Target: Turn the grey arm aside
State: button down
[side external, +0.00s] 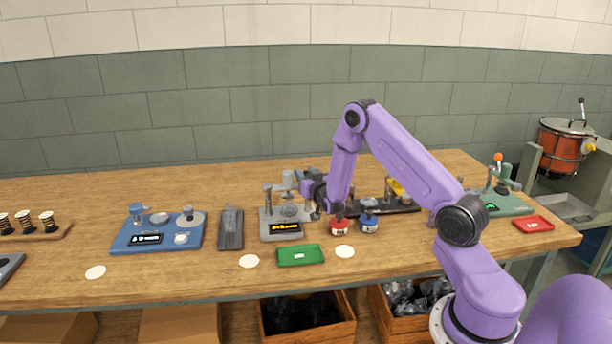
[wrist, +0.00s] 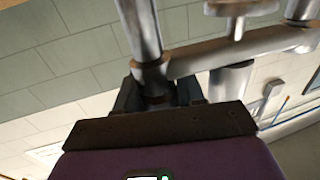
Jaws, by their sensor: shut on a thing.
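The grey machine (side external: 282,232) stands mid-table with an orange-lit display. Its grey arm (wrist: 225,52) is a round bar running to the upper right in the wrist view, with a cylinder hanging under it. At its near end, the bar meets an upright metal rod (wrist: 139,22) in a dark collar. My gripper (wrist: 155,92) is shut on the grey arm at this near end. In the side view my gripper (side external: 307,186) is at the machine's upper right, and the grip itself is too small to make out.
A green tray (side external: 300,262) and white discs (side external: 249,261) lie in front of the machine. A red pot (side external: 341,226) and a blue pot (side external: 369,224) stand right of it, close under my arm. A dark grey block (side external: 231,230) and a blue station (side external: 157,236) stand left.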

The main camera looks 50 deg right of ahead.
aim_at(288, 181)
jog(key=shift+y, duration=0.3)
jog(key=n+y, duration=0.3)
jog(key=y, duration=0.1)
jog(key=a+n+t+y, duration=0.1)
jog(key=n+y, duration=0.2)
jog(key=y, duration=0.2)
jog(key=n+t+y, duration=0.1)
jog(key=n+y, duration=0.2)
jog(key=y, duration=0.2)
jog(key=shift+w+a+n, duration=0.1)
jog(key=shift+a+n, duration=0.05)
jog(key=shift+n, duration=0.15)
jog(key=n+g+y, duration=0.1)
jog(key=y, duration=0.1)
jog(key=n+g+y, duration=0.1)
jog(key=n+y, duration=0.1)
jog(key=n+g+y, duration=0.1)
jog(key=y, duration=0.1)
jog(key=shift+a, duration=0.4)
jog(key=shift+s+a+n+g+y, duration=0.15)
jog(key=shift+s+n+g+y, duration=0.05)
jog(key=shift+n+g+y, duration=0.75)
jog(key=shift+s+a+n+g+y, duration=0.1)
jog(key=shift+s+n+g+y, duration=0.05)
jog(key=shift+n+g+y, duration=0.75)
jog(key=shift+n+g, duration=0.25)
jog(key=shift+g, duration=0.1)
jog(key=c, duration=0.8)
grip_release()
jog(key=shift+a, duration=0.1)
